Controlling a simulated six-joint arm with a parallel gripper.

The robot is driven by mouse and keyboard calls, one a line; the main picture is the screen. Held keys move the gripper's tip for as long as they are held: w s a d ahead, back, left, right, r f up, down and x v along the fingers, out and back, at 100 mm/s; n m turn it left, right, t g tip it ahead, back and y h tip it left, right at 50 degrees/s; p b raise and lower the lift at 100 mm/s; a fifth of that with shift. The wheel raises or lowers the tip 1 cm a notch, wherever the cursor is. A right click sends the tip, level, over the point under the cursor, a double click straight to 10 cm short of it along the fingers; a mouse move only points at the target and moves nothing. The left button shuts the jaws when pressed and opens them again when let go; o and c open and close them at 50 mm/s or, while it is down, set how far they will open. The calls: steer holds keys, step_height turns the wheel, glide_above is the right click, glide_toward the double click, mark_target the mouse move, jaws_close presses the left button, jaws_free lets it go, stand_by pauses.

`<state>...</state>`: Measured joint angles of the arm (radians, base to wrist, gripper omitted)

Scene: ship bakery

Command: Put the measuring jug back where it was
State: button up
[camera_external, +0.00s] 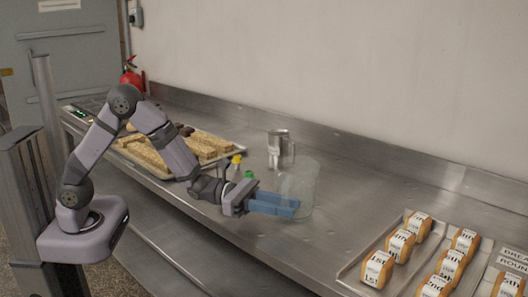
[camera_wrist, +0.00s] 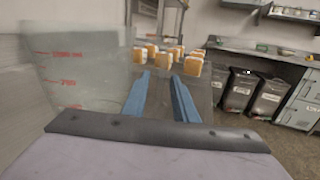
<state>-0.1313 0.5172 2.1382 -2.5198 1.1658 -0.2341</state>
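The clear measuring jug (camera_external: 300,180) stands upright on the steel counter, right of the middle in the external view. In the wrist view the jug (camera_wrist: 85,75), with red graduation marks, fills the left side, partly cut off. My gripper (camera_external: 296,208) is low over the counter, its blue fingers level with the jug's lower part and overlapping it in the external view. In the wrist view my gripper (camera_wrist: 160,76) has its fingers apart with nothing between them. The jug is outside the left finger; I cannot tell whether they touch.
A metal jug (camera_external: 280,149) stands behind the clear jug. Bottles with a yellow cap (camera_external: 237,160) and a green cap (camera_external: 249,175) are near my wrist. A tray (camera_external: 347,272) of labelled loaves is at right; a tray of baked bars (camera_external: 147,154) is at left. Counter between jug and loaves is clear.

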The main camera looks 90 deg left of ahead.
steer(key=b+v, duration=0.1)
steer(key=v, duration=1.1)
steer(key=shift+r+b, duration=0.1)
steer(key=shift+b, duration=0.25)
steer(key=s+d+f+m+g+h, duration=0.2)
steer(key=s+d+f+m+g, duration=0.2)
steer(key=s+d+m+g, duration=0.35)
steer(key=s+d+f+m+g+h, duration=0.2)
steer(key=s+d+f+m+g, duration=0.4)
steer(key=s, duration=0.3)
steer(key=s+a+f+m+g+y, duration=0.3)
steer(key=s+f+m+g+y, duration=0.15)
steer(key=s+m, duration=0.35)
steer(key=a+f+m+t+y, duration=0.1)
steer(key=a+m+y, duration=0.6)
steer(key=a+m, duration=0.2)
steer(key=shift+a+f+t, duration=0.3)
steer(key=shift+a+f, duration=0.05)
steer(key=shift+a, duration=0.9)
